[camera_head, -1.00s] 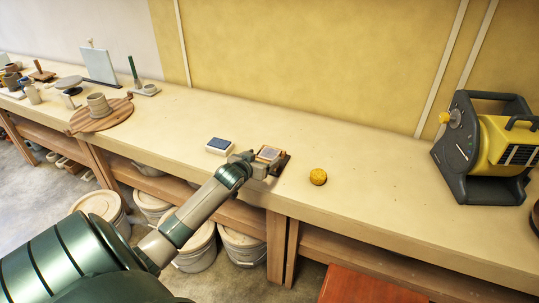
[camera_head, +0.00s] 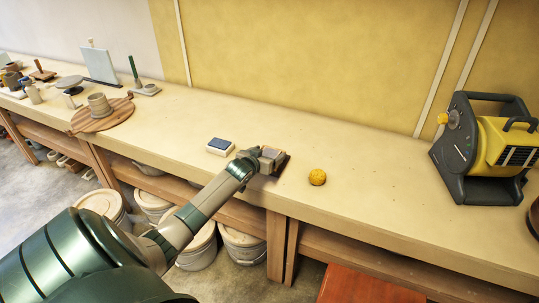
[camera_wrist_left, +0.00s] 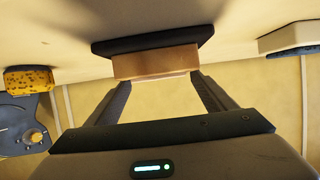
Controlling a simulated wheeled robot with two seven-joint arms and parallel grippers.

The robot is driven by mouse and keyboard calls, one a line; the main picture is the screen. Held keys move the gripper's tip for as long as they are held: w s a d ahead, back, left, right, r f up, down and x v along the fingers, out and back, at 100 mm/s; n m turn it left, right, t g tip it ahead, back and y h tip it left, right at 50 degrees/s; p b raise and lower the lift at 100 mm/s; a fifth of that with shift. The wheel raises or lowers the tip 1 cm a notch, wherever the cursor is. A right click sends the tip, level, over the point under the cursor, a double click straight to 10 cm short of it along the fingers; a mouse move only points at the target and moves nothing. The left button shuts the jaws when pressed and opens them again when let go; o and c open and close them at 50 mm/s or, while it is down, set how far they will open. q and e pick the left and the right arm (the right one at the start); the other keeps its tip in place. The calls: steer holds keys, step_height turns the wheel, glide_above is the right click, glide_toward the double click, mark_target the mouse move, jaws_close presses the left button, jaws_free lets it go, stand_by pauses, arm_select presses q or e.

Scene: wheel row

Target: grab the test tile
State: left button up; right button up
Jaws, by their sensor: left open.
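A small light-brown block (camera_wrist_left: 156,62) on a dark slab shows at the top centre of the left wrist view. I take it for the test tile, though its surface is not clear. In the head view the tile (camera_head: 271,153) is near the front edge of the bench, partly hidden by my left gripper (camera_head: 262,160). In the wrist view the open fingers of my left gripper (camera_wrist_left: 160,84) point at the block, one towards each end. I cannot tell if they touch it. My right gripper is not in view.
A white block with a dark blue top (camera_head: 220,146) lies left of the gripper. A yellow sponge (camera_head: 317,177) lies to its right. A yellow-and-black machine (camera_head: 485,148) stands far right. A round wooden board (camera_head: 101,116) with a cup is at left. Bench behind the gripper is clear.

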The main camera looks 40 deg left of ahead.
mark_target(269, 156)
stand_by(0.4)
arm_select(q)
steer(key=c, duration=1.2)
steer(key=shift+c, duration=0.2)
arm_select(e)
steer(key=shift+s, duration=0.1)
arm_select(q)
steer(key=shift+r, duration=0.1)
steer(key=shift+r, duration=0.4)
steer(key=r, duration=0.1)
steer(key=r+b, duration=0.1)
steer(key=r, duration=0.1)
steer(key=shift+d+r, duration=0.15)
steer(key=shift+d, duration=0.1)
steer(key=s+d+r+b, duration=0.1)
steer(key=d+r+b, duration=0.1)
steer(key=d+r, duration=0.4)
steer(key=d, duration=0.5)
steer(key=shift+s+r, duration=0.4)
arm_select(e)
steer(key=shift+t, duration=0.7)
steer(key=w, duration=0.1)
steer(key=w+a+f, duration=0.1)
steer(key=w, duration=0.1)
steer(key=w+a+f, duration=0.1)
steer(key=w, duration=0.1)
